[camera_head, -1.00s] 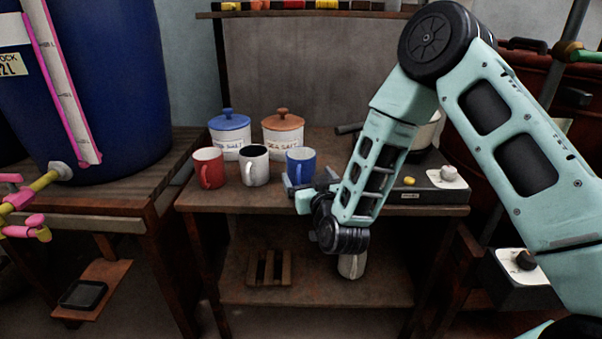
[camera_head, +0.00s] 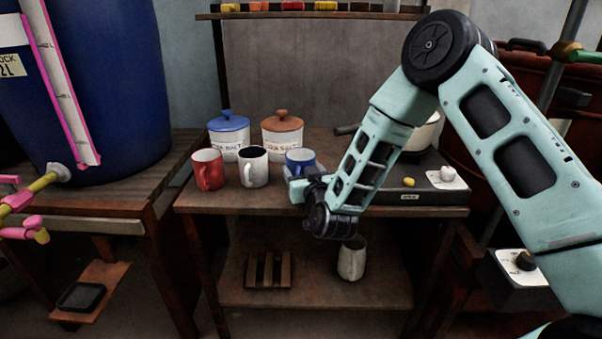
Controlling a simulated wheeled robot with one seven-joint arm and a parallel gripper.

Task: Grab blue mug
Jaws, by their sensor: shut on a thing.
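The blue mug (camera_head: 300,157) stands upright on the wooden table, rightmost of three mugs in a row. My gripper (camera_head: 298,177) is at the front of the blue mug and shut on it. The jaws and my wrist hide the mug's lower part and handle. I cannot make out exactly where the fingers grip it.
A white mug (camera_head: 253,167) and a red mug (camera_head: 207,170) stand close on the left. A blue-lidded jar (camera_head: 229,137) and an orange-lidded jar (camera_head: 282,135) stand behind. A hotplate (camera_head: 425,180) with a pot is at right. The lower shelf (camera_head: 325,290) holds a pale jug (camera_head: 352,259).

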